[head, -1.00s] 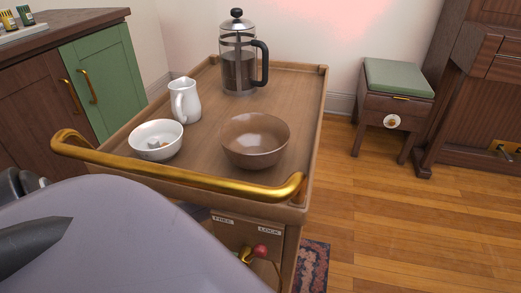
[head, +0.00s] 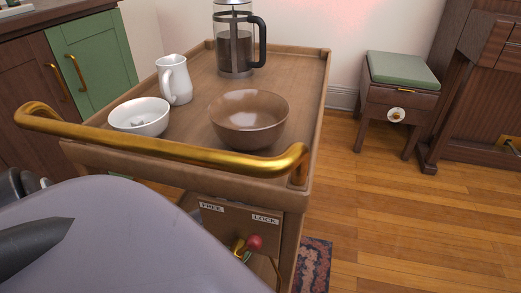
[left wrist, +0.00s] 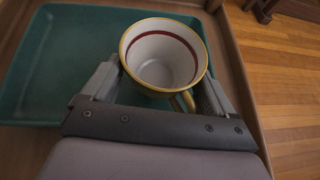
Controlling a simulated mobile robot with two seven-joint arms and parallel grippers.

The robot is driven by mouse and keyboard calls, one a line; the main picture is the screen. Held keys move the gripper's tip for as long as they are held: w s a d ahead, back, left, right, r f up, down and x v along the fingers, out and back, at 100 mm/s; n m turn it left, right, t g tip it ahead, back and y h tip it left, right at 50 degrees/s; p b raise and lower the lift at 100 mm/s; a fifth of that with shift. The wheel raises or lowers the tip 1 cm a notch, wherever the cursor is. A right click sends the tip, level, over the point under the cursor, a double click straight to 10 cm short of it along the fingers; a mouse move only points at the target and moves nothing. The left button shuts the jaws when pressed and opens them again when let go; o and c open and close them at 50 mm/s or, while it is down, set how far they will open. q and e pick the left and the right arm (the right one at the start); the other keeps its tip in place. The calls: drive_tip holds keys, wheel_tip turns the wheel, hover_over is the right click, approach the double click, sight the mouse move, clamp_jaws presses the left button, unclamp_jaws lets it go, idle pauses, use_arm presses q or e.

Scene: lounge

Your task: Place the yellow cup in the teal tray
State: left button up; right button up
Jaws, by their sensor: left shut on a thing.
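The yellow cup (left wrist: 162,58) shows in the left wrist view, with a yellow rim, a white inside and a dark red band. My left gripper (left wrist: 160,82) is shut on it, one finger on each side, and its handle points toward the lower right. The teal tray (left wrist: 55,70) lies behind and below the cup on a wooden surface. The cup overlaps the tray's right part in the picture; whether it touches the tray I cannot tell. Neither cup nor tray shows in the head view. My right gripper is not in view.
A wooden cart (head: 190,105) with a brass handle (head: 165,137) bears a brown bowl (head: 249,120), a white bowl (head: 140,117), a white jug (head: 175,80) and a French press (head: 235,45). A red-knobbed lever (head: 254,242) is on its front.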

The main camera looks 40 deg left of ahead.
use_arm(q)
drive_tip(key=shift+f, duration=0.35)
drive_tip(key=shift+r, duration=0.1)
drive_tip(key=o, duration=0.9)
drive_tip(key=shift+f, duration=0.2)
